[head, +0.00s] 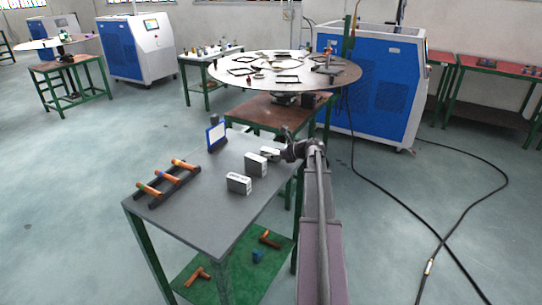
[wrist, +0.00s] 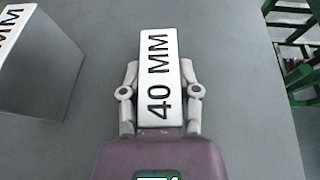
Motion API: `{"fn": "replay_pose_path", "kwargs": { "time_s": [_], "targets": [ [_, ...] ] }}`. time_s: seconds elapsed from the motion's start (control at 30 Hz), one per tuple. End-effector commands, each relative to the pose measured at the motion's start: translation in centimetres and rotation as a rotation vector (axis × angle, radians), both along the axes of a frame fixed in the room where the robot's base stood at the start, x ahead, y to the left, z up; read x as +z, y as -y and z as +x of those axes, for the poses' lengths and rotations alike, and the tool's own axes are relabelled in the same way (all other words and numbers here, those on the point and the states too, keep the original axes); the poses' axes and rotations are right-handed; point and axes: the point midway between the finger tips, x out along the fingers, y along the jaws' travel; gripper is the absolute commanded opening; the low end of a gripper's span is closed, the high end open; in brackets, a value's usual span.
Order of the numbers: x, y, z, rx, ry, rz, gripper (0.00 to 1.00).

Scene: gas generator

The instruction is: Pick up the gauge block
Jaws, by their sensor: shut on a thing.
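The gauge block (wrist: 158,75) is a white-topped block marked "40 MM". In the wrist view it stands between the two fingers of my gripper (wrist: 160,100), which are shut on its sides. In the head view the held block (head: 270,152) is at the right edge of the grey table, and my gripper (head: 283,154) partly hides it. I cannot tell whether its base touches the table. A second block (head: 256,163) and a third block (head: 239,183) stand apart from it on the table. A larger block (wrist: 35,60) marked "MM" is at the left in the wrist view.
The grey table (head: 205,215) also holds a dark rack with several orange-handled tools (head: 170,180) and a blue-framed panel (head: 216,136). A round table (head: 340,78) with parts stands behind, beside a blue and white machine (head: 375,85). The table's front is clear.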

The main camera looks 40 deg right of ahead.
Motion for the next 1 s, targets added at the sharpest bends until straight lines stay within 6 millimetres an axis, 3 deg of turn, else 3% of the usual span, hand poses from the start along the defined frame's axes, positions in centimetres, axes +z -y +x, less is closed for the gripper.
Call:
{"fn": "replay_pose_path", "kwargs": {
  "time_s": [0.47, 0.9, 1.0],
  "targets": [
    [0.7, 0.0, 0.0, 0.000, 0.000, 0.000, 0.00],
    [4.1, 0.1, 0.0, -0.001, 0.000, 0.000, 0.00],
    [3.8, 0.8, -2.1, -0.004, 0.000, 0.000, 0.00]
  ]
}}
